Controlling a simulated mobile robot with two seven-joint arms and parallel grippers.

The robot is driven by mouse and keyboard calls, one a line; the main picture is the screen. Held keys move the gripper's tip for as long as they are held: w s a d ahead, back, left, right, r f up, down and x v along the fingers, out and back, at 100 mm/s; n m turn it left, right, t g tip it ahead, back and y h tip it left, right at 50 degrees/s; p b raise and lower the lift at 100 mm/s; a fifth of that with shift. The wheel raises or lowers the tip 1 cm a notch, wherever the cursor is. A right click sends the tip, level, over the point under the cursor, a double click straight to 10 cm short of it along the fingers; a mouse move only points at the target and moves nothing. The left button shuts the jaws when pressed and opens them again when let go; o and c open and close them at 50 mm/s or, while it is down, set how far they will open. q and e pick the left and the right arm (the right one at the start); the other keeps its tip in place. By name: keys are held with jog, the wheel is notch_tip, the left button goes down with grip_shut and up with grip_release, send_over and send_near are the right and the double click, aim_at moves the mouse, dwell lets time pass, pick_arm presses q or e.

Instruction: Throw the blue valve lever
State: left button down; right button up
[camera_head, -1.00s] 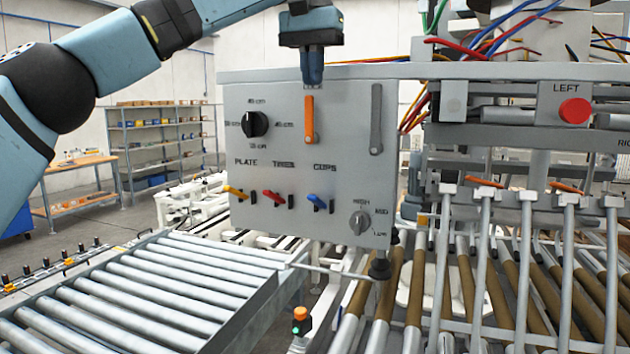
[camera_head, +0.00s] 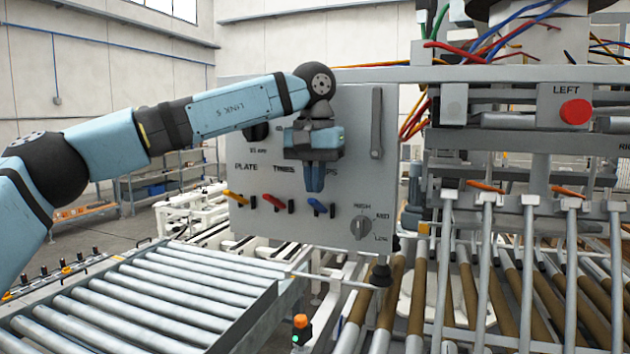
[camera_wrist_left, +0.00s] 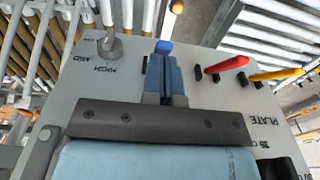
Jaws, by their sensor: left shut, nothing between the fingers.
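The blue valve lever (camera_head: 318,205) is the rightmost of three small levers low on the grey panel (camera_head: 262,222). My left gripper (camera_head: 314,188) points down in front of the panel, its shut, empty fingers just above the blue lever in the head view. In the left wrist view, the blue lever's tip (camera_wrist_left: 164,47) shows just beyond the fingertips (camera_wrist_left: 166,62); I cannot tell whether they touch. The rest of the lever is hidden there by the fingers. My right gripper is not in view.
The red lever (camera_head: 272,199) and yellow lever (camera_head: 236,197) sit left of the blue one. A grey dial (camera_head: 361,227) is to its lower right, and a long grey handle (camera_head: 376,125) above right. A roller conveyor (camera_head: 140,295) lies below left.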

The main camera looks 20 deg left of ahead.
aim_at(310, 205)
pick_arm(q)
jog(key=shift+f, duration=0.15)
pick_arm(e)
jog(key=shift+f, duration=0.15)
